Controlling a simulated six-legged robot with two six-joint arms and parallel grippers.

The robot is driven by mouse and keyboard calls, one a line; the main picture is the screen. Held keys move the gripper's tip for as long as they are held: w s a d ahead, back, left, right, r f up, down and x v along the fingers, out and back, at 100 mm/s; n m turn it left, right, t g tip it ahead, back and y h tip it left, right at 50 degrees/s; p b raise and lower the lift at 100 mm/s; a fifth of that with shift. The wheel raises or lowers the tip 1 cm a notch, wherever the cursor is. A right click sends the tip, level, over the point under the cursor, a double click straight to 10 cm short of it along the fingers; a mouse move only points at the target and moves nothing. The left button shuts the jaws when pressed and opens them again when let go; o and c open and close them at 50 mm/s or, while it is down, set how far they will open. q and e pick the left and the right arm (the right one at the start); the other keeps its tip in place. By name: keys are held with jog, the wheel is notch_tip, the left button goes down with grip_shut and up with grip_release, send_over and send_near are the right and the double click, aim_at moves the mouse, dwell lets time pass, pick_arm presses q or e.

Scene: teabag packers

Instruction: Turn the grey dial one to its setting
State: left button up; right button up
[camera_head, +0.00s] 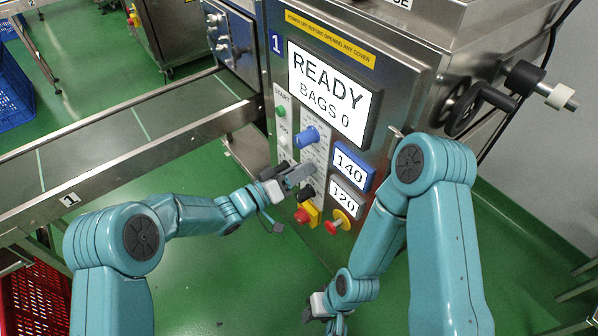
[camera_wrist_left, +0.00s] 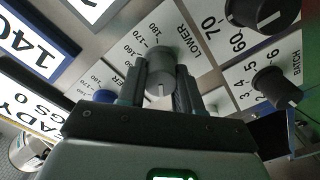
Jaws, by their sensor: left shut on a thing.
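In the left wrist view the grey dial (camera_wrist_left: 160,72) sits between the two fingers of my left gripper (camera_wrist_left: 160,85), which is shut on it. The word LOWER and a printed number scale lie on the plate around the dial. A pale pointer line on the dial faces the bottom of this view. In the head view my left gripper (camera_head: 298,178) is at the machine's control panel and hides the dial. My right gripper (camera_head: 322,306) is low at the bottom of the head view, away from the panel; its jaws are too unclear to judge.
A blue knob (camera_head: 306,137) is above my left gripper, and a red button (camera_head: 302,215) on yellow is below it. A screen (camera_head: 329,92) reads READY, BAGS 0. Smaller displays read 140 (camera_head: 350,166) and 120 (camera_head: 347,197).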

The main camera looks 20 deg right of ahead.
pick_arm(q)
jog(key=m+b, duration=0.3)
jog(key=shift+w+m, duration=0.1)
jog(key=shift+m, duration=0.3)
jog(key=m+b, duration=0.4)
jog(key=m, duration=0.1)
jog(key=shift+r+b, duration=0.1)
jog(key=shift+b, duration=0.3)
jog(key=shift+r+m+b, duration=0.15)
jog(key=shift+m+b, duration=0.7)
jog(key=shift+m, duration=0.35)
pick_arm(e)
notch_tip(320, 180, down, 9)
jog(key=w+d, duration=0.1)
jog(key=shift+w+f+m+t, duration=0.15)
jog(key=shift+w+m+t, duration=0.05)
jog(key=shift+m+t, duration=0.1)
pick_arm(q)
jog(key=shift+r, duration=0.1)
pick_arm(e)
jog(key=shift+d, duration=0.1)
pick_arm(q)
jog(key=o, duration=1)
jog(key=shift+s, duration=0.2)
